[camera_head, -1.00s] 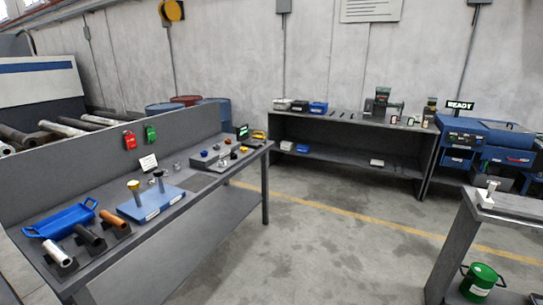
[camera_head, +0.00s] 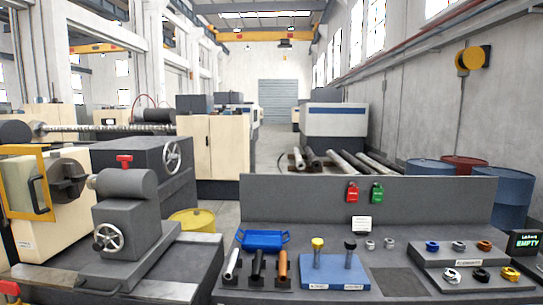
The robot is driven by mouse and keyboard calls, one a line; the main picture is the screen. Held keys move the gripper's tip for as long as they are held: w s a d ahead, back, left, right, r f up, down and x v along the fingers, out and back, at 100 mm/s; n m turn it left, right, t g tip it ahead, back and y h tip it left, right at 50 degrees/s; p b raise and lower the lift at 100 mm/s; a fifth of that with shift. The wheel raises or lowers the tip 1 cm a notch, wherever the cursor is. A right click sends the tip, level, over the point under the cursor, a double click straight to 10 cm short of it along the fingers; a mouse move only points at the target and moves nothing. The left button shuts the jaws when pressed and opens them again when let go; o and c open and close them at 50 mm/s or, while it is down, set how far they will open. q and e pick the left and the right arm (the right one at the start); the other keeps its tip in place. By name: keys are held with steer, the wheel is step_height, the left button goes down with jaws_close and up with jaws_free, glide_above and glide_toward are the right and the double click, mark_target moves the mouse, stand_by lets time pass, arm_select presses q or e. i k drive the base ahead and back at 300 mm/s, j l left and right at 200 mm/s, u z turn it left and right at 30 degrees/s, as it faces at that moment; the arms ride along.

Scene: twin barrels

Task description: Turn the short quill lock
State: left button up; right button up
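A dark grey tailstock-like unit (camera_head: 122,215) stands on the machine bed at the left. A small red T-shaped handle (camera_head: 124,161) stands upright on top of its barrel; it may be the quill lock, but I see no label on it. A handwheel (camera_head: 109,237) is on the unit's front face. I cannot tell which is the short lock. Neither of my grippers is in view.
A chuck with a yellow guard (camera_head: 26,183) is left of the unit. A workbench (camera_head: 395,282) at the right holds a blue tray (camera_head: 262,240), several bars, a blue plate (camera_head: 335,273) and rings. Floor shows between the machines and bench.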

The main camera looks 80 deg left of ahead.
mark_target(124, 160)
steer(key=u, duration=3.4)
